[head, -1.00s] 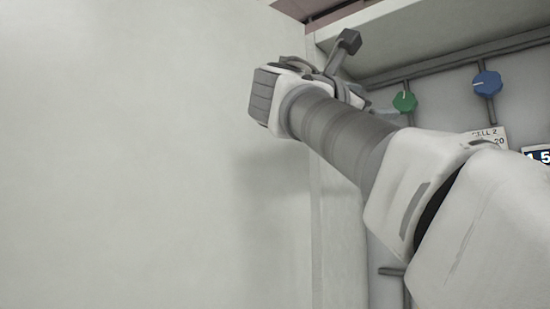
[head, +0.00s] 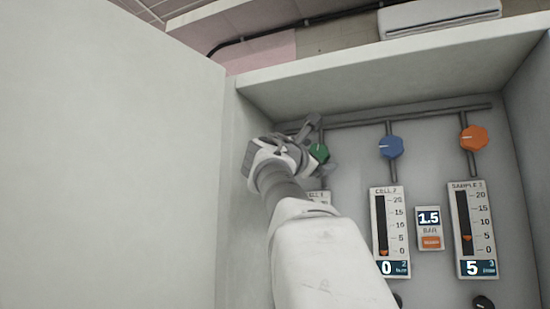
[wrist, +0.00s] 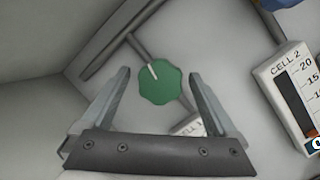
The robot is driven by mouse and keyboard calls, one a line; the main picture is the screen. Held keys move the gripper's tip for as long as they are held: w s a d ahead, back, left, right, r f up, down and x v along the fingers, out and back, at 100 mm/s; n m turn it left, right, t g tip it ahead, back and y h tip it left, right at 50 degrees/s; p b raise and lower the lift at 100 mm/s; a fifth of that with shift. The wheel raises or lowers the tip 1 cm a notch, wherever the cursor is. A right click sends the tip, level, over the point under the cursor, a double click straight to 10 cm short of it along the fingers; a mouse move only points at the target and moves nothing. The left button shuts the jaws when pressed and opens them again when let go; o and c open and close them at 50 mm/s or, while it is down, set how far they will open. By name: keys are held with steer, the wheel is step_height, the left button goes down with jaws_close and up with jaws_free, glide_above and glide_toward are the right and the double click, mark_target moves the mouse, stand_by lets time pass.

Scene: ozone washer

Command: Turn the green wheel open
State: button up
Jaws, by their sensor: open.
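The green wheel (head: 320,153) is a scalloped knob on a grey pipe at the left of the panel. In the head view my wrist covers part of its left side. In the wrist view the green wheel (wrist: 160,88) shows whole, its white mark pointing up and slightly left. My gripper (wrist: 159,74) is open and empty, with one finger to each side of the wheel in the picture. Gaps show between the fingers and the wheel. How far the fingertips are from it in depth I cannot tell.
A blue wheel (head: 390,147) and an orange wheel (head: 473,138) sit to the right on the same piping. Below are the Cell 2 gauge (head: 390,232) and the Sample gauge (head: 473,229). The cabinet's left wall (head: 236,200) stands close beside my wrist.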

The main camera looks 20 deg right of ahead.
steer(key=shift+d, duration=0.1)
steer(key=shift+c, duration=0.2)
steer(key=c, duration=1.3)
steer(key=shift+w+r+m, duration=0.1)
steer(key=shift+m, duration=0.4)
steer(key=m+g+p, duration=0.1)
steer(key=m+g, duration=0.1)
steer(key=m, duration=0.1)
steer(key=shift+r+m, duration=0.15)
steer(key=shift+m, duration=0.25)
steer(key=m+p, duration=0.1)
steer(key=m, duration=0.1)
steer(key=m+g+p, duration=0.1)
steer(key=m, duration=0.2)
steer(key=shift+r+g, duration=0.1)
steer(key=shift+g, duration=0.2)
steer(key=m+y+p, duration=0.1)
steer(key=m, duration=0.3)
steer(key=shift+g, duration=0.4)
steer(key=shift+m+y+p, duration=0.3)
steer(key=shift+m+y, duration=0.1)
steer(key=shift+m, duration=1.1)
